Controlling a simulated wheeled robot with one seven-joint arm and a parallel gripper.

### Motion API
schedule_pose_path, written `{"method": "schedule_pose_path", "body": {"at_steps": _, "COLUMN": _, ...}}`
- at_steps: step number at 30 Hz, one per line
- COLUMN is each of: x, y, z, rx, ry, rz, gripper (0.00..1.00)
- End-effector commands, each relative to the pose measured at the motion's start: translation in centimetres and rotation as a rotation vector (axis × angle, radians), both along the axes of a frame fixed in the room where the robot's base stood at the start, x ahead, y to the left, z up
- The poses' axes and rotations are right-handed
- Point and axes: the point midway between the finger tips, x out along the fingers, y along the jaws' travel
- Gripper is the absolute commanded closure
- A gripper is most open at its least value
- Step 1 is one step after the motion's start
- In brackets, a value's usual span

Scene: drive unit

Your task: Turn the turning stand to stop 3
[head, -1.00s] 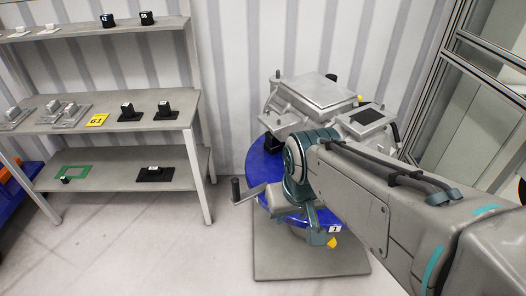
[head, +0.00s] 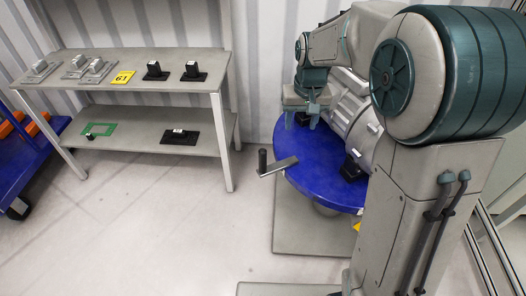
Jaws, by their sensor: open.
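The turning stand is a blue round disc (head: 312,165) on a grey floor plate (head: 287,232). A crank handle (head: 278,165) with a dark grip sticks out at its left. A grey metal drive unit (head: 348,112) sits on the disc, largely hidden by my arm. A bit of the yellow pointer (head: 357,226) shows at the front rim beside my arm. The stop number plate is hidden. My gripper (head: 302,122) points down over the far left rim of the disc, close to the drive unit. It is open with nothing seen between its fingers; whether it touches the disc I cannot tell.
A grey shelf bench (head: 130,63) with small parts and a yellow 61 card (head: 122,78) stands at the left. A blue cart (head: 25,160) with orange bins is at the far left. The floor between bench and stand is clear. A metal-framed enclosure is at the right.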

Motion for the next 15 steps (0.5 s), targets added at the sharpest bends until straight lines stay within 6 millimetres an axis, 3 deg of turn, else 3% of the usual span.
{"method": "schedule_pose_path", "body": {"at_steps": 1, "x": 1.6, "y": 1.1, "z": -1.7, "rx": -0.003, "ry": 0.015, "rz": 0.014, "gripper": 0.5}}
{"method": "schedule_pose_path", "body": {"at_steps": 6, "x": 6.4, "y": 4.5, "z": -6.5, "rx": -0.016, "ry": 0.05, "rz": 0.055, "gripper": 0.5}}
{"method": "schedule_pose_path", "body": {"at_steps": 15, "x": 11.2, "y": 9.5, "z": -14.3, "rx": -0.04, "ry": 0.093, "rz": 0.111, "gripper": 0.5}}
